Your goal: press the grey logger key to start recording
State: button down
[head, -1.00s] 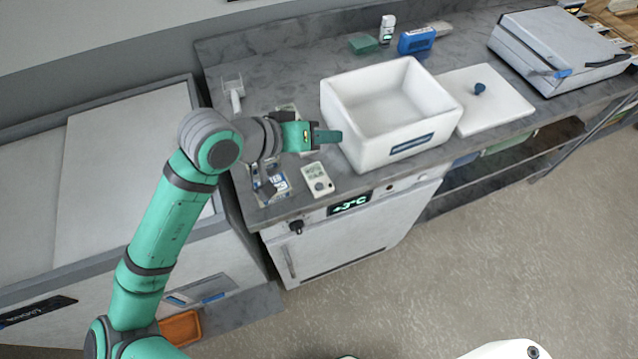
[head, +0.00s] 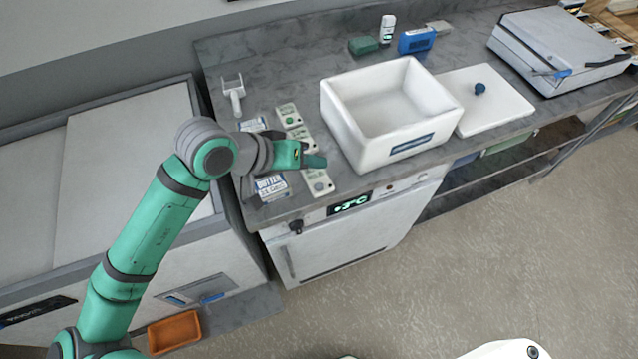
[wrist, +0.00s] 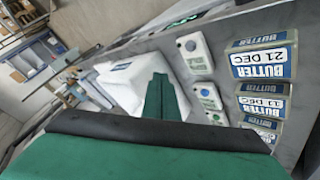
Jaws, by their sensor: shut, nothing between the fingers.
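Several white loggers lie in a row on the grey worktop. The front logger (head: 318,183) has a round grey key (head: 320,187); it is probably the upper logger in the wrist view (wrist: 195,54). The middle logger (head: 303,138) is partly covered by my arm. The rear logger (head: 289,115) has a green key. My gripper (head: 318,161) is shut and empty, with its fingertips over the far end of the front logger in the head view. In the wrist view the closed fingers (wrist: 160,80) appear beside the loggers. I cannot tell their height above the key.
Butter packets (head: 271,187) lie left of the loggers, and the wrist view shows several (wrist: 258,60). An open white box (head: 350,140) stands close on the right, with its lid (head: 500,105) beyond. A white scoop-like tool (head: 233,90) lies at the back left.

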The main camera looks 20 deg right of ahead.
send_over(314, 190)
jog(key=shift+f, duration=3.1)
jog(key=shift+f, duration=0.1)
jog(key=shift+f, duration=0.35)
jog(key=shift+f, duration=0.45)
jog(key=shift+r, duration=0.15)
dwell(0.5)
jog(key=shift+r, duration=0.75)
jog(key=shift+r, duration=2.5)
